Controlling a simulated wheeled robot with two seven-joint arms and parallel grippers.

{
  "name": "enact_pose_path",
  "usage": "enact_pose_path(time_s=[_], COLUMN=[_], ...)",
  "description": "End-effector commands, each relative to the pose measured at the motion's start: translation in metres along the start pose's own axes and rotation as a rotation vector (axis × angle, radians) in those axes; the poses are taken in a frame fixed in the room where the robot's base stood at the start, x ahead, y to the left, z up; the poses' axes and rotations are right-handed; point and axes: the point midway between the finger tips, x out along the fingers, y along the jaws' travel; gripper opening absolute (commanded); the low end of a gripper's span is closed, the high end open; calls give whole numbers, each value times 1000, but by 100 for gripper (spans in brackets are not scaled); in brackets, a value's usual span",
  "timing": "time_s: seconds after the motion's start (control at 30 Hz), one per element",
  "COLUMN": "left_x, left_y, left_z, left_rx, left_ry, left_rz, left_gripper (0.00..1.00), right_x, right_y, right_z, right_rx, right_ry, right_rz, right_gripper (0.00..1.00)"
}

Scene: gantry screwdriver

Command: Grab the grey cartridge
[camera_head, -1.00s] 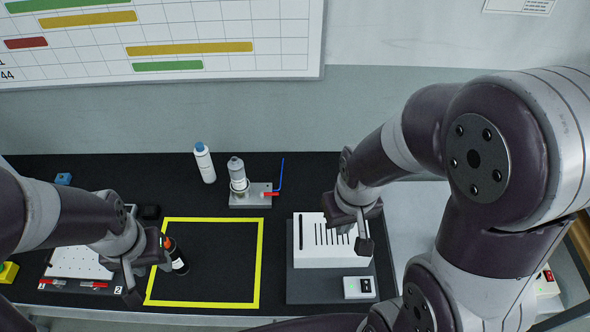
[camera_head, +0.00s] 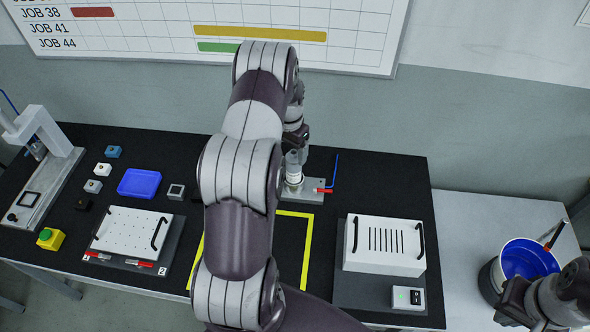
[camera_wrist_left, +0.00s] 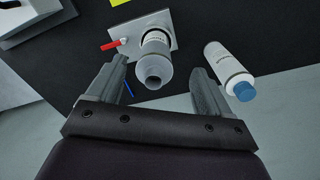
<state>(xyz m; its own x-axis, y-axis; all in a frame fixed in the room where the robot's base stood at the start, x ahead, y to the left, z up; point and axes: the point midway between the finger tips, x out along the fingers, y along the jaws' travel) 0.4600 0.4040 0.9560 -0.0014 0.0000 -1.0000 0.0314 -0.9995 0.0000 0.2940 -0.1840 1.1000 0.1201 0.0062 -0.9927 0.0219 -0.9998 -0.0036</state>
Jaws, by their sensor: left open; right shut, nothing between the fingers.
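The grey cartridge (camera_head: 293,167) stands upright in a metal holder (camera_head: 318,190) with a red lever, at the back of the black bench. In the left wrist view the cartridge (camera_wrist_left: 154,64) has its grey nozzle end towards me, and the holder (camera_wrist_left: 172,28) is behind it. My left gripper (camera_wrist_left: 155,75) is open, with one finger on each side of the cartridge and gaps visible. In the head view my left gripper (camera_head: 296,130) is over the cartridge, partly hidden by my arm. My right gripper (camera_head: 508,304) is shut and empty at the lower right.
A blue-lined bucket (camera_head: 528,259) with a dark, orange-tipped item stands near my right gripper. A slotted white box (camera_head: 384,262) and yellow frame (camera_head: 296,214) are on the bench.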

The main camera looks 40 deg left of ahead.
Motion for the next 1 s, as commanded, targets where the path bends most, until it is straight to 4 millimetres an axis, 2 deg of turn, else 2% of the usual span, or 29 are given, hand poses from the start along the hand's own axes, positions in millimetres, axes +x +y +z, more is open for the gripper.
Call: enact_pose_path(time_s=[0.17, 0.3, 0.4, 0.5, 0.67, 0.7, 0.77, 0.8, 0.87, 0.9, 1.0], left_x=[19, 42, 60, 68, 69, 69, 68, 68, 68, 68, 68], left_y=[2, 7, 7, 7, 7, 7, 7, 7, 7, 7, 7], left_z=[-2, -9, -10, -11, -11, -11, -11, -11, -11, -11, -11], left_rx=[1, 1, 0, 0, 0, 0, 0, 0, 0, 0, 0], left_ry=[0, -1, 1, 4, 4, 4, 4, 4, 4, 4, 4], left_rz=[0, 0, 0, -2, -2, -2, -2, -2, -2, -2, -2], left_gripper=[80, 80, 80, 80, 80, 74, 54, 41, 22, 18, 18], right_x=[-9, -24, -26, -27, -26, -26, -26, -26, -26, -26, -26], right_y=[0, 0, 0, 0, 0, 0, 0, 0, 0, 0, 0], right_z=[-1, -3, -3, -3, -3, -3, -3, -3, -3, -3, -3], right_rx=[0, 0, 0, 0, 0, 0, 0, 0, 0, 0, 0], right_ry=[0, 0, 0, 0, 0, 0, 0, 0, 0, 0, 0], right_rz=[0, 0, 0, 0, 0, 0, 0, 0, 0, 0, 0], right_gripper=[0, 0, 0, 0, 0, 0, 0, 0, 0, 0, 0])
